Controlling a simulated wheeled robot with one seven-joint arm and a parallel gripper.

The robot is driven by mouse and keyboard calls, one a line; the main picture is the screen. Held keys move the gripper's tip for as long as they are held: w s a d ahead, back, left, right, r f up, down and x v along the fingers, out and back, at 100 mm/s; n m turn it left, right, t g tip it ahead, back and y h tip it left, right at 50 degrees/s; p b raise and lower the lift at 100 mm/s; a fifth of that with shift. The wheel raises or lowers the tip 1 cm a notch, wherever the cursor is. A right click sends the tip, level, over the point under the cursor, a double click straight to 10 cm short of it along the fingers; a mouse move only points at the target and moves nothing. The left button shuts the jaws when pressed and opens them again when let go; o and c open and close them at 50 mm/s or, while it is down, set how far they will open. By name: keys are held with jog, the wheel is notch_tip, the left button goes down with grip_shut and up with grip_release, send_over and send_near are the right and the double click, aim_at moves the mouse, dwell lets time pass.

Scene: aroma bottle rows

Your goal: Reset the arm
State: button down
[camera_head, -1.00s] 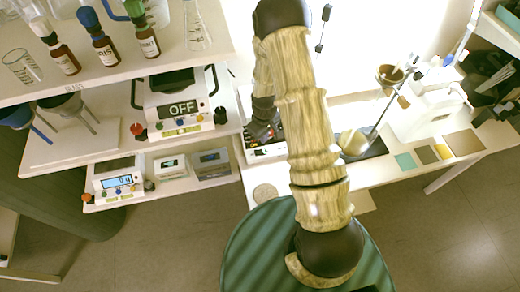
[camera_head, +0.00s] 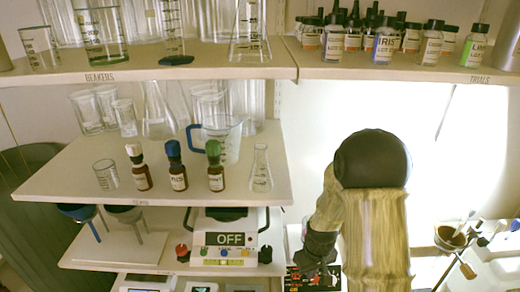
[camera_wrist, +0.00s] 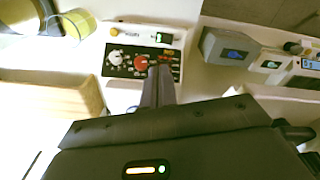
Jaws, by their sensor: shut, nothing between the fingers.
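My gripper (camera_head: 318,262) hangs at the end of my bent arm, right of the shelves in the head view, above a device with a black panel. In the wrist view my gripper (camera_wrist: 160,72) has its two dark fingers together, with nothing between them. The fingertips point toward the control panel (camera_wrist: 143,63) with a white knob and a red knob; I cannot tell the exact gap. My arm hides part of the bench behind it.
Dropper bottles (camera_head: 176,168) with white, blue and green caps stand on the middle shelf (camera_head: 80,185). A balance reading OFF (camera_head: 228,240) sits below. Several bottles (camera_head: 383,42) stand on the upper right shelf. A brown mortar (camera_head: 450,238) is at the right.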

jog(key=s+r+m+t, duration=0.1)
jog(key=s+r+m, duration=0.2)
jog(key=s+r, duration=0.8)
notch_tip(320, 180, up, 2)
jog(key=shift+s+r+m+t, duration=0.15)
jog(key=shift+s+m+t, duration=0.15)
jog(key=shift+m, duration=0.1)
jog(key=shift+d, duration=0.1)
dwell(1.4)
